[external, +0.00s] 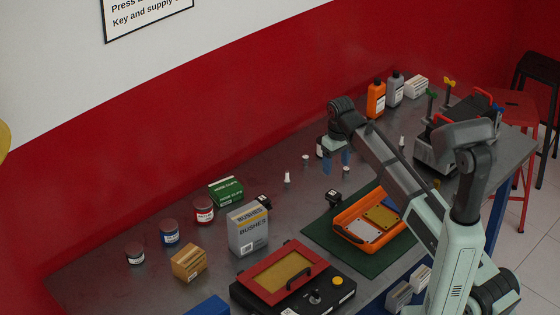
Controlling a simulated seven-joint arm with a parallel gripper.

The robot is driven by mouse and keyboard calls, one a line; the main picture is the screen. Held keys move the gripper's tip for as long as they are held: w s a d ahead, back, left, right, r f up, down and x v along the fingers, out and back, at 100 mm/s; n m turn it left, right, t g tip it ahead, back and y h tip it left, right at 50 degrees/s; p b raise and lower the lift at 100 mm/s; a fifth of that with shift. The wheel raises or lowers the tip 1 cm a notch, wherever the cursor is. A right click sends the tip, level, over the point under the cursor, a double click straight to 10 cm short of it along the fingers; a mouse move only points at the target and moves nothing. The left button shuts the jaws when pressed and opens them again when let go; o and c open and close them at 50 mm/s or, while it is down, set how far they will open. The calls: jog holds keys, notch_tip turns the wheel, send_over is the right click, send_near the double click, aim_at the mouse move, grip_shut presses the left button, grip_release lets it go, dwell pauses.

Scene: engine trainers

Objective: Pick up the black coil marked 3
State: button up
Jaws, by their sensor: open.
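Two small black blocks that look like coils show in the external view. One black block (334,198) is on the table at the left edge of the green mat. The other black block (264,201) is at the top right of the grey bushes box; I cannot tell whether it rests on the box or stands behind it. The markings are too small to read, so I cannot tell which is marked 3. My gripper (337,166) is open and empty, pointing down over the back of the table, above and behind the block by the mat.
An orange tray (346,236) with plates lies on the green mat (318,232). A bushes box (246,236), a black unit with a red frame (298,245), jars and cartons stand to the left. Bottles (376,99) and small spark-plug-like parts (287,179) stand toward the back.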

aim_at(334, 193)
jog(key=f, duration=0.3)
jog(key=f+n, duration=0.1)
jog(key=f, duration=0.2)
jog(key=s+f+n, duration=0.1)
jog(key=f, duration=0.1)
jog(key=shift+d+f, duration=0.25)
jog(key=shift+f, duration=0.15)
jog(key=shift+a+f, duration=0.2)
jog(key=shift+f, duration=1.15)
jog(key=shift+a+f, duration=0.2)
jog(key=shift+f, duration=1.1)
jog(key=shift+c, duration=0.5)
jog(key=c, duration=1)
